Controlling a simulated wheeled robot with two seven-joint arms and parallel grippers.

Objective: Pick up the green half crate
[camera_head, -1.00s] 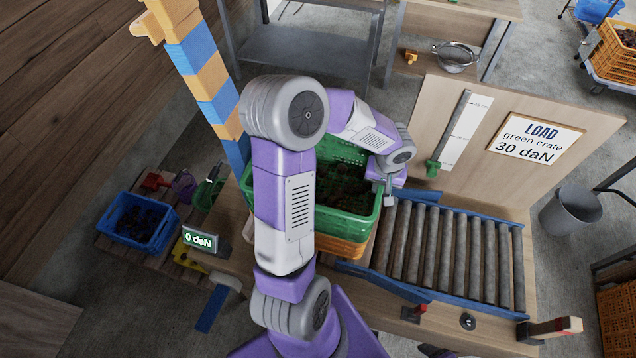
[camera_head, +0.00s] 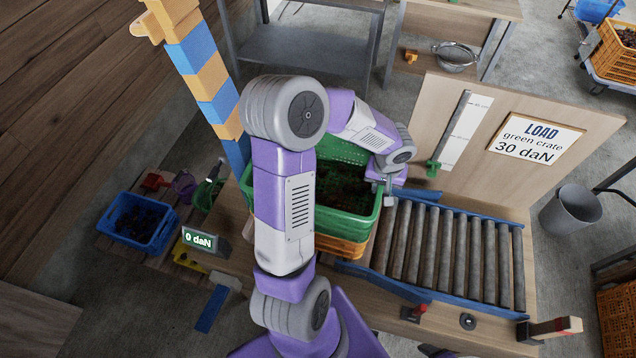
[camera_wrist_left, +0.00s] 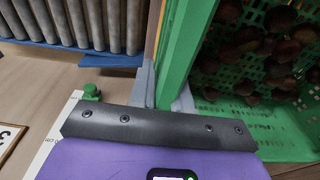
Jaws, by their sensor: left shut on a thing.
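The green half crate (camera_head: 352,221) sits on top of an orange crate (camera_head: 342,247) in the head view, with brown chestnuts inside. My left arm passes in front of it and hides its left part. Chestnuts (camera_wrist_left: 262,45) show inside the crate there. My right gripper is not in view.
A roller conveyor (camera_head: 452,252) with blue rails stands just right of the crates. A wooden board with a load sign (camera_head: 535,138) stands behind it. A display (camera_head: 199,240) reads 0 daN. A striped post (camera_head: 205,80) rises behind left. A blue crate (camera_head: 138,222) is at left.

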